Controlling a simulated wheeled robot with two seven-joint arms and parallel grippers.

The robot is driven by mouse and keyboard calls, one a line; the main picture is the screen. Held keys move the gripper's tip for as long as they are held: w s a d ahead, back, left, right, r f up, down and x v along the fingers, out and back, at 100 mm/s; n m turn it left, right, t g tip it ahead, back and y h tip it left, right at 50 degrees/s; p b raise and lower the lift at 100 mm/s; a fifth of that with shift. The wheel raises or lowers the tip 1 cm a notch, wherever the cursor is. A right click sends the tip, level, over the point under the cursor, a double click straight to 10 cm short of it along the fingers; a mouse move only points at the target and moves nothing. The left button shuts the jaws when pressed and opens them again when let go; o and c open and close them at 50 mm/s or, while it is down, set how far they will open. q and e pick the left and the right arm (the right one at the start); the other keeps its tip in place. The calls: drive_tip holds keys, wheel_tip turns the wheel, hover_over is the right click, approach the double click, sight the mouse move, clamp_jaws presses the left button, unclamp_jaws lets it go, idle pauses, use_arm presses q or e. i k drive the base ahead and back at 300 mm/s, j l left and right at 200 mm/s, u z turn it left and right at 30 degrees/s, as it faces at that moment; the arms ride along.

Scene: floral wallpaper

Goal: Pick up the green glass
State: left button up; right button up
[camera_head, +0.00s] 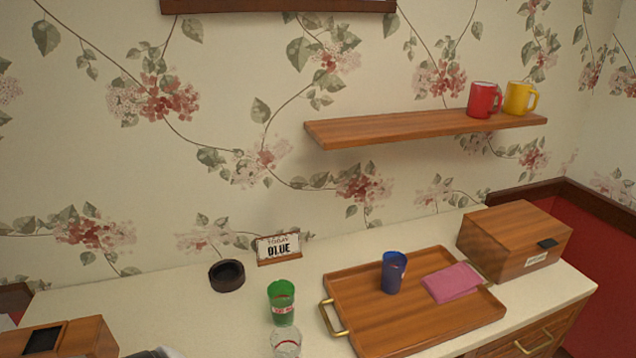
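The green glass (282,303) stands upright on the pale counter, left of the wooden tray. It has a small label with red print on its side. A clear glass (286,343) with a red marking stands just in front of it, and its lower part is cut off by the bottom edge. No gripper fingers show. A small grey and white piece at the bottom edge, left of the clear glass, may be part of my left arm, but I cannot tell. Nothing is touching the green glass from above.
A wooden tray (352,290) with brass handles holds a blue glass (393,272) and a pink cloth (452,283). Wooden boxes (515,240) flank the counter. A wall shelf (400,129) carries red and yellow mugs.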

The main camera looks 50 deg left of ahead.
sight(280, 293)
drive_tip(key=j+u, duration=0.1)
drive_tip(key=u, duration=1.65)
drive_tip(key=l+u, duration=0.5)
drive_tip(key=l, duration=0.8)
